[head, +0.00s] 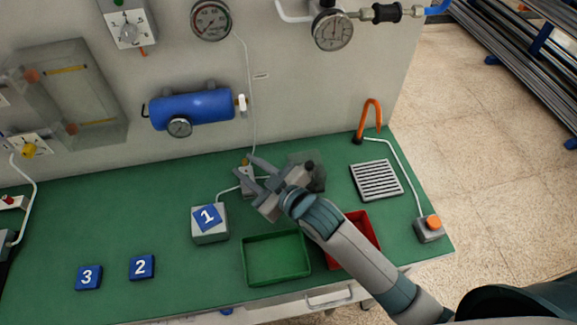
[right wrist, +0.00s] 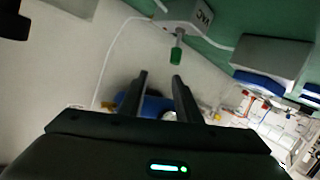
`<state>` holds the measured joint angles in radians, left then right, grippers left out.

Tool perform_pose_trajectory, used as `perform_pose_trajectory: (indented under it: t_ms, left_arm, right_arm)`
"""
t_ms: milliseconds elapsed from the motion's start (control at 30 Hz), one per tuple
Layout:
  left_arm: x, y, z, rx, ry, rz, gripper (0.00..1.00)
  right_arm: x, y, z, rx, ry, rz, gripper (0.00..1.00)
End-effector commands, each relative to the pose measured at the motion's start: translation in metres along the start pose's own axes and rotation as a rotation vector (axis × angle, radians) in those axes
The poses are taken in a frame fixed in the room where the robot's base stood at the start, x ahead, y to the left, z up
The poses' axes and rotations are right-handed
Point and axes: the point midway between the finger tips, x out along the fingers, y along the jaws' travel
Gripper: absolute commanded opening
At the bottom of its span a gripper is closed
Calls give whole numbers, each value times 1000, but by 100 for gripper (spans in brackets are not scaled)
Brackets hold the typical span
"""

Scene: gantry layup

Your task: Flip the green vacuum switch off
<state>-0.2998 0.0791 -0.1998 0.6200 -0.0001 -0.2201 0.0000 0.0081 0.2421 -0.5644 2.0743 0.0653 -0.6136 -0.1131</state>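The vacuum switch is a small grey box marked VAC (right wrist: 190,14), with a toggle lever that has a green tip (right wrist: 176,55), in the right wrist view. In the head view its box (head: 246,188) sits on the green bench near the wall, partly hidden by my right gripper (head: 243,166). In the right wrist view my right gripper (right wrist: 160,77) is open and empty. Its fingers are apart, and the green tip shows just beyond the fingertip on the right. I cannot tell whether they touch. My left gripper is not in view.
A grey block with blue tile 1 (head: 208,217) stands left of the switch. Green (head: 276,282) and red (head: 372,247) trays lie in front. A blue tank (head: 195,107) is on the wall above. A grille (head: 377,181) and orange-button box (head: 430,228) are at right.

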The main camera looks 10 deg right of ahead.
Motion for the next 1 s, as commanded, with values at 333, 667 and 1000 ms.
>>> perform_pose_trajectory:
  t_ms: [333,667,1000]
  left_arm:
    - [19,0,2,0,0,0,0]
    - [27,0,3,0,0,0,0]
    - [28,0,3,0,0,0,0]
  right_arm:
    - [-61,31,-12,-5,0,0,31]
    - [-100,52,-22,-1,-1,-1,31]
    - [-106,55,-25,0,-1,-1,31]
